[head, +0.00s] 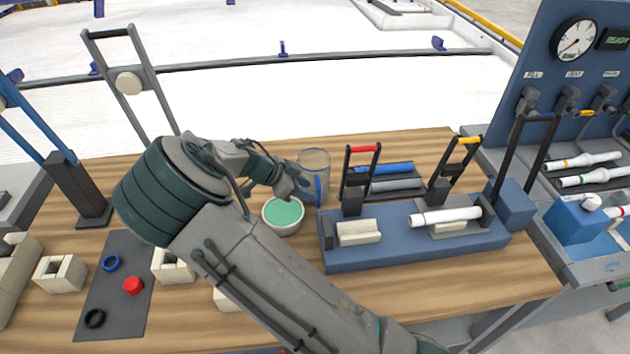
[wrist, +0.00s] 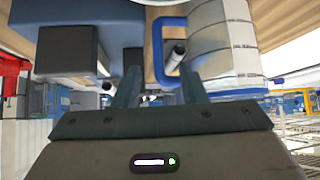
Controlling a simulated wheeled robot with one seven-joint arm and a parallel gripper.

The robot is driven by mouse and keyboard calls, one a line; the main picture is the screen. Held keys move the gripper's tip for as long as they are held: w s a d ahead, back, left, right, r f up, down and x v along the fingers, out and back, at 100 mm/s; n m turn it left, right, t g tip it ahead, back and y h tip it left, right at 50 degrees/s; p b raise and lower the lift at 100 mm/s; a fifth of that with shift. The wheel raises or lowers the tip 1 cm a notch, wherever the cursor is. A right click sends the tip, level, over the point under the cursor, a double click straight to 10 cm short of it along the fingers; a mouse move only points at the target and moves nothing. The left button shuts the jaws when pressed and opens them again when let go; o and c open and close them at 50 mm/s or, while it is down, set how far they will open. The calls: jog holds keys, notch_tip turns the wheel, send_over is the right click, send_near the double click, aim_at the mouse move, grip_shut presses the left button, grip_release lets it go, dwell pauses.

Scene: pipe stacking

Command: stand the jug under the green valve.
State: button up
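The jug (head: 314,168) is clear with a blue handle and stands upright on the wooden table, behind the bowl. My gripper (head: 298,188) is close to the jug's handle side, low over the table. In the wrist view the jug (wrist: 234,40) shows measuring lines. Its blue handle (wrist: 157,50) reaches toward the gap between the fingers of my gripper (wrist: 160,82). The fingers are apart; I see no clear contact with the handle. I cannot make out a green valve in either view.
A bowl with a green inside (head: 283,213) stands right beside my gripper. A blue clamp fixture (head: 400,246) holding a white pipe stands to the right. A blue gauge panel (head: 550,75) with several levers rises at far right. A grey mat (head: 118,280) lies left.

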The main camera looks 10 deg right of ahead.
aim_at(319, 207)
jog(key=shift+p+x, duration=0.95)
jog(key=shift+x, duration=2.05)
jog(key=shift+s+a, duration=0.1)
jog(key=shift+a, duration=0.05)
grip_shut()
